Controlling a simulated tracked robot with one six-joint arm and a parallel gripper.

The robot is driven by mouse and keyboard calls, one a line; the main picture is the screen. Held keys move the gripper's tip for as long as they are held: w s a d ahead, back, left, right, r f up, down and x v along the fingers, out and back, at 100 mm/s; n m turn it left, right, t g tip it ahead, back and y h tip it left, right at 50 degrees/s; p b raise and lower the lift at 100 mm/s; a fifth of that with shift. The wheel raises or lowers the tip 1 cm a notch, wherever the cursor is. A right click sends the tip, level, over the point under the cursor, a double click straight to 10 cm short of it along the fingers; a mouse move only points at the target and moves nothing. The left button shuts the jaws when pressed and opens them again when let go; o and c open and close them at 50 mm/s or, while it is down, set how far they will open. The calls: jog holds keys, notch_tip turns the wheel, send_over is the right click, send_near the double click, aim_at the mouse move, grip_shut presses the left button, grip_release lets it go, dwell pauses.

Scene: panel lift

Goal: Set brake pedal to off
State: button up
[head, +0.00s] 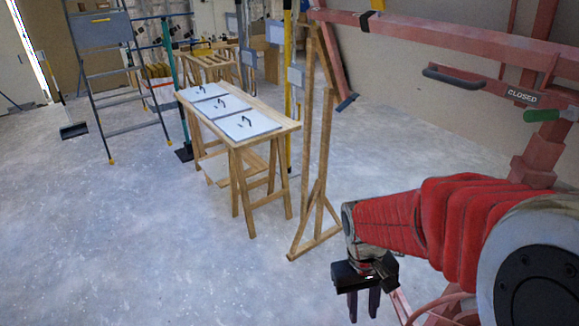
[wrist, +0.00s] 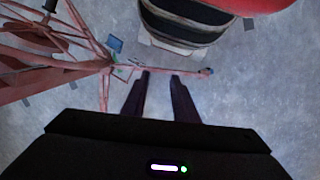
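The red panel lift (head: 460,35) stands at the right in the head view, and its lower frame (wrist: 60,68) is at the left in the wrist view. A small blue plate (wrist: 115,44) shows beside the frame's hub; I cannot tell whether it is the brake pedal or which setting the brake has. My gripper (head: 363,304) points down at the lower right of the head view. Its two dark fingers are apart and empty. In the wrist view my gripper (wrist: 160,76) has its fingertips close to a thin red leg in the picture; whether they touch is unclear.
A sign reading CLOSED (head: 523,96) is on the lift, near a dark handle (head: 455,78) and a green grip (head: 542,115). A wooden table (head: 270,128) with white panels and a wooden stand (head: 304,165) are mid-view. A stepladder (head: 103,75) is left.

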jog(key=s+r+m+t, duration=0.1)
jog(key=s+r+t, duration=0.1)
jog(key=r, duration=0.6)
jog(key=s+r+t+y, duration=0.1)
jog(key=s+r+t, duration=0.2)
jog(key=r, duration=0.6)
jog(key=shift+s+a+r+m+t, duration=0.2)
jog(key=shift+a+m+t, duration=0.15)
jog(key=shift+t, duration=0.75)
jog(key=shift+f, duration=0.1)
jog(key=shift+d, duration=0.1)
